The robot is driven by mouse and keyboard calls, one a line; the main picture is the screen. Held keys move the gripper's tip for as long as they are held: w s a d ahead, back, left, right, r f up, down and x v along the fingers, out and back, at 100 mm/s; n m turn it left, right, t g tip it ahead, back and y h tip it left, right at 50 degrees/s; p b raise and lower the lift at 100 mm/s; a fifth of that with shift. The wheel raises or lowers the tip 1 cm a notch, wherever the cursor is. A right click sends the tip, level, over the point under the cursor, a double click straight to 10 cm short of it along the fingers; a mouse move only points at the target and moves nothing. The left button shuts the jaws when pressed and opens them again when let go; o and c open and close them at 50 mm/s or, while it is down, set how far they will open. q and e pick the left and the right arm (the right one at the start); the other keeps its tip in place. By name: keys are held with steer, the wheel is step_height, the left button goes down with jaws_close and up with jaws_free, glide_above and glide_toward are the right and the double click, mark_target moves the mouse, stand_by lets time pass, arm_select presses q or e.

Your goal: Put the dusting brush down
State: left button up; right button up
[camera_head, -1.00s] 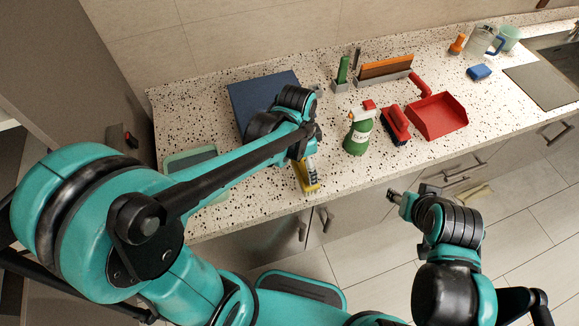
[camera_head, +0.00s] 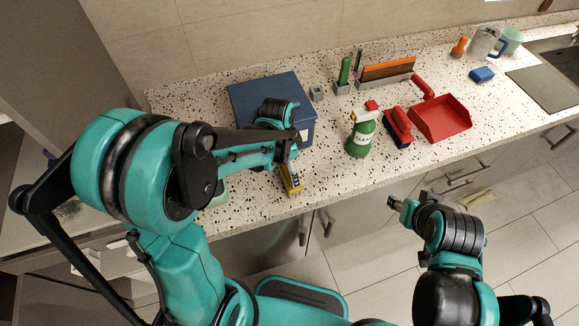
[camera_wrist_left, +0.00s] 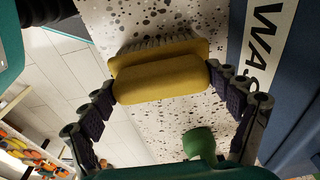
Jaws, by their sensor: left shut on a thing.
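The yellow brush (camera_head: 292,180) is in my left gripper (camera_head: 287,160), near the counter's front edge. In the left wrist view the brush (camera_wrist_left: 160,80) sits between the two fingers of my left gripper (camera_wrist_left: 164,84), gripped at its ends, its grey bristles on the far side. Whether it touches the counter I cannot tell. A red brush (camera_head: 399,124) with dark bristles lies on the counter beside the red dustpan (camera_head: 440,118). My right gripper (camera_head: 397,203) is in front of the counter, away from the objects; its finger opening is too small to read.
A blue box (camera_head: 262,97) is behind my left gripper; its lettered side shows in the left wrist view (camera_wrist_left: 262,60). A green spray bottle (camera_head: 360,138) stands to the right. The speckled counter (camera_head: 330,178) is bare between the brush and the bottle.

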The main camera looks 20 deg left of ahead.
arm_select(q)
steer(key=shift+f, duration=0.2)
steer(key=o, duration=1.2)
steer(key=shift+c, duration=0.2)
steer(key=shift+r, duration=0.1)
